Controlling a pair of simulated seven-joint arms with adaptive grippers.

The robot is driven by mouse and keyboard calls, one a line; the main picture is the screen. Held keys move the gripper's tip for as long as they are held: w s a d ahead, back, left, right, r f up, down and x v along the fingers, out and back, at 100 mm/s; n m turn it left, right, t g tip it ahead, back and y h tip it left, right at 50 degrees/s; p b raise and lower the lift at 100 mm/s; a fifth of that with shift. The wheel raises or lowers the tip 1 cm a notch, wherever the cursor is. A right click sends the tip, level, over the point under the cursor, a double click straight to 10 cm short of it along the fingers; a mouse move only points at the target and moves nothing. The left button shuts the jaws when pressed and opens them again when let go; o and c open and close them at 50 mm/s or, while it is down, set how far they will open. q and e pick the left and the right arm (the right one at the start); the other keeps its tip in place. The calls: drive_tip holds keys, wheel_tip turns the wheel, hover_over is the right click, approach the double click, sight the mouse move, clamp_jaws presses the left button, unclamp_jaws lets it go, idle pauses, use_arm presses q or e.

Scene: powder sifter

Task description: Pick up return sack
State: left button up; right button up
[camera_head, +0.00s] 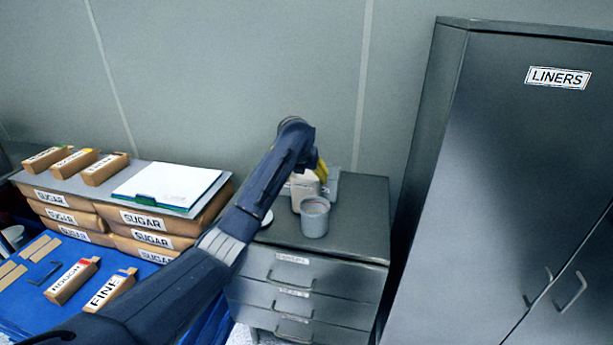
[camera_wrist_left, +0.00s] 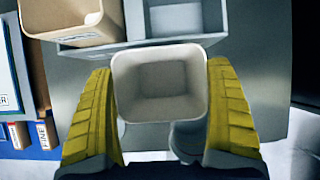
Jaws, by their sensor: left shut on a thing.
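My left gripper (camera_head: 318,172) is over the grey drawer cabinet, its yellow fingers partly hidden by my arm. In the left wrist view, the left gripper (camera_wrist_left: 161,72) is shut on a cream square open-topped container (camera_wrist_left: 160,88), one finger on each side. The container looks empty inside. It also shows in the head view (camera_head: 303,186), behind a grey cup (camera_head: 315,218). Brown packs marked SUGAR (camera_head: 150,220) are stacked at the left. No label reading return is legible, so I cannot tell which thing is the return sack.
The drawer cabinet (camera_head: 345,244) has free room at its front right. A grey tray (camera_wrist_left: 140,36) lies beyond the held container. A tall LINERS cabinet (camera_head: 520,150) stands at the right. A clipboard (camera_head: 168,185) lies on the shelf over the SUGAR packs.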

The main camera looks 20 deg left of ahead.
use_arm(q)
drive_tip(key=o, duration=1.4)
drive_tip(key=shift+f, duration=0.1)
drive_tip(key=shift+c, duration=0.2)
drive_tip(key=shift+s+r, duration=0.15)
drive_tip(key=shift+r, duration=0.25)
use_arm(e)
drive_tip(key=o, duration=0.3)
use_arm(q)
drive_tip(key=v, duration=1.1)
use_arm(e)
drive_tip(key=o, duration=0.9)
